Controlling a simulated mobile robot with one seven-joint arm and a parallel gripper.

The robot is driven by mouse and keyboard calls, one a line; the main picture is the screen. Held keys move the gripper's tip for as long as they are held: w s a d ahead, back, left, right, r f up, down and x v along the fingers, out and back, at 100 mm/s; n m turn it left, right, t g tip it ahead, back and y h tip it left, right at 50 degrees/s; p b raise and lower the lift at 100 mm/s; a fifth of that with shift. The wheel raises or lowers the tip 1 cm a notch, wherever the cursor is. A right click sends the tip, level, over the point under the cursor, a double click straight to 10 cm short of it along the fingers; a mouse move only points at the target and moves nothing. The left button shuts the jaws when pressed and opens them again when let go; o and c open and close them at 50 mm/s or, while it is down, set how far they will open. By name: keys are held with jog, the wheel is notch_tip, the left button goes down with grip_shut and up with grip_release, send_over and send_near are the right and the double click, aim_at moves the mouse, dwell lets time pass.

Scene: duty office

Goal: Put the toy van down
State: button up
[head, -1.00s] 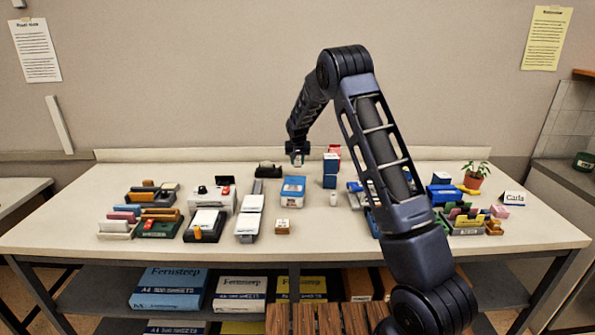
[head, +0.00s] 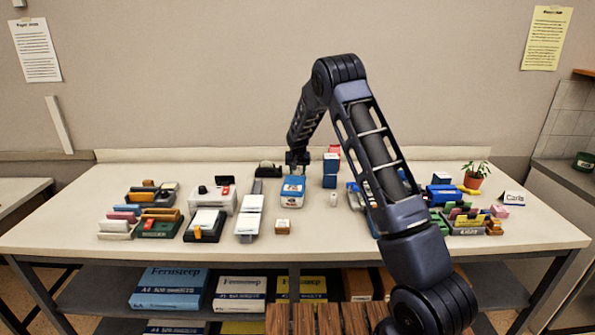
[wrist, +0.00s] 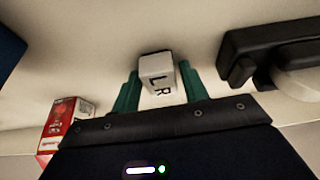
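My gripper (head: 298,166) is low over the back middle of the table, behind a blue and white box (head: 292,191). In the wrist view its two green fingertips (wrist: 159,88) are on either side of a small white block (wrist: 157,72) with black letters. The fingers appear to touch its sides, so the gripper looks shut on it. I see no wheels or windows on the block, and I cannot tell whether it is the toy van. The tabletop (wrist: 210,30) lies just beyond it; whether the block touches it is unclear.
A black tape dispenser (head: 266,168) stands left of my gripper; it also shows in the wrist view (wrist: 275,55). Stationery crowds both sides. The front middle tabletop (head: 330,235) is clear.

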jog(key=shift+o, duration=0.6)
jog(key=shift+r, duration=0.1)
jog(key=shift+r, duration=0.15)
jog(key=v, duration=1.2)
jog(key=s+d+r, duration=0.9)
jog(key=s, duration=0.2)
jog(key=s+d+r, duration=0.9)
jog(key=s+r, duration=0.1)
jog(key=s, duration=0.2)
jog(key=s+d, duration=0.4)
jog(key=s, duration=1.1)
jog(key=s+d+f, duration=0.1)
jog(key=s+d, duration=0.3)
jog(key=s, duration=1.1)
jog(key=shift+f, duration=0.25)
